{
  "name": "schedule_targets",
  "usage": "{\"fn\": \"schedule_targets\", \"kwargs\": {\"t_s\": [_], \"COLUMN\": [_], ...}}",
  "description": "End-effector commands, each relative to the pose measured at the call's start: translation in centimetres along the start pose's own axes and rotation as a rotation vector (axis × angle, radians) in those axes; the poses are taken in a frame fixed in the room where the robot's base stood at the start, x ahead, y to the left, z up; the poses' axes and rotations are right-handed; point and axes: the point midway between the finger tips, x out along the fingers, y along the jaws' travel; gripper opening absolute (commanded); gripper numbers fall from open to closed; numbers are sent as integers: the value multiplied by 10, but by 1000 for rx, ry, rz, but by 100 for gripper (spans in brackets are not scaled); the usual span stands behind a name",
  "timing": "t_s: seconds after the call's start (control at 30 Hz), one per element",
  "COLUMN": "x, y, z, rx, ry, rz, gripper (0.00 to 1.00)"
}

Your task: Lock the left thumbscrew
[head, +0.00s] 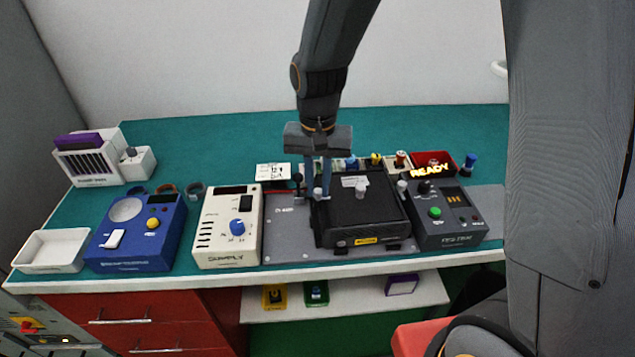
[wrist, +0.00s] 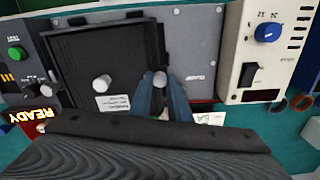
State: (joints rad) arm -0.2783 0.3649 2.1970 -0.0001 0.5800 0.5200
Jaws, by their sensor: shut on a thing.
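My gripper (head: 318,192) points down at the left side of the black device (head: 365,222) on the grey plate. It is shut on the left thumbscrew (wrist: 160,78), a small pale round knob between the blue fingertips (wrist: 160,92) in the wrist view. The right thumbscrew (head: 402,186), a similar pale knob, stands at the device's other side and also shows in the wrist view (wrist: 46,89). I cannot tell from the frames whether the left thumbscrew is turned.
A pale knob (head: 361,189) rises from the device's top. A cream supply box (head: 212,254) stands left and a dark test box (head: 452,234) with a green button stands right. A dark ball-topped lever (head: 297,180) stands close left of my fingers. Small coloured parts line the back.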

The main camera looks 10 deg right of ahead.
Motion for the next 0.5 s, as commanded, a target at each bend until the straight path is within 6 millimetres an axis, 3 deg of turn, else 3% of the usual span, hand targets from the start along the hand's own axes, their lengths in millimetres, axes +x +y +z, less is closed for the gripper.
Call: {"fn": "schedule_targets", "kwargs": {"t_s": [0.37, 0.4, 0.5], "x": [0, 0, 0], "y": [0, 0, 0], "z": [0, 0, 0], "rx": [5, 5, 5], "ry": [1, 1, 1], "rz": [-1, -1, -1], "gripper": [0, 18, 35]}}
